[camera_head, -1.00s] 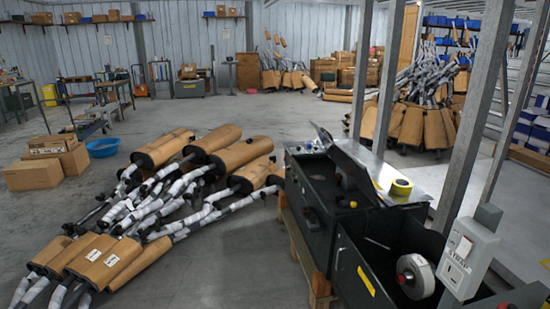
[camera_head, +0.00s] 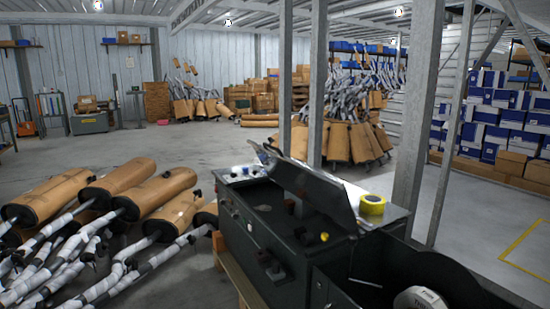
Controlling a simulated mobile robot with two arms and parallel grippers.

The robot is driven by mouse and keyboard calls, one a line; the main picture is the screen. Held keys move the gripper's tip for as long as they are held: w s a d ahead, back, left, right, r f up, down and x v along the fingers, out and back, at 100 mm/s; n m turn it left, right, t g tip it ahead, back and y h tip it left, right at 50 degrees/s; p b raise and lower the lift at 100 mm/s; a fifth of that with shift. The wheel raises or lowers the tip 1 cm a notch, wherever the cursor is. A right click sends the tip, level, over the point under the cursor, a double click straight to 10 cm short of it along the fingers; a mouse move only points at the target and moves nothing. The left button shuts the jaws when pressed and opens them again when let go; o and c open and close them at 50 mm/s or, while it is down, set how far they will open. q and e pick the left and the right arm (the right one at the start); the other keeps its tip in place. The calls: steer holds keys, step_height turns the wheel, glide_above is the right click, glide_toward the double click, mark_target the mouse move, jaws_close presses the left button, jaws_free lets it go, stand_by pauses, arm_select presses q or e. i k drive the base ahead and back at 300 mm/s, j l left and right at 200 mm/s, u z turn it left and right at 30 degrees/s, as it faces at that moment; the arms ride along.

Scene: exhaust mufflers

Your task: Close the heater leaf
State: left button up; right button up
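A dark metal machine (camera_head: 285,245), which looks like the heater, stands at centre right on a wooden pallet (camera_head: 237,277). A long grey metal leaf (camera_head: 318,196) on its top stands raised and tilted, so it looks open. The dark recess under the leaf is partly visible, with small dark parts in it. Neither of my grippers is in view.
A yellow tape roll (camera_head: 372,204) sits on the machine's top behind the leaf. An open dark bin with a white reel (camera_head: 420,298) adjoins at front right. Wrapped mufflers (camera_head: 110,185) are piled left. A steel post (camera_head: 415,120) rises behind.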

mark_target(330, 196)
steer(key=i+j, duration=0.15)
steer(key=i+j+z, duration=0.35)
steer(key=i+j, duration=0.15)
steer(key=i+j+z, duration=0.35)
steer(key=j, duration=0.3)
steer(key=i, duration=0.1)
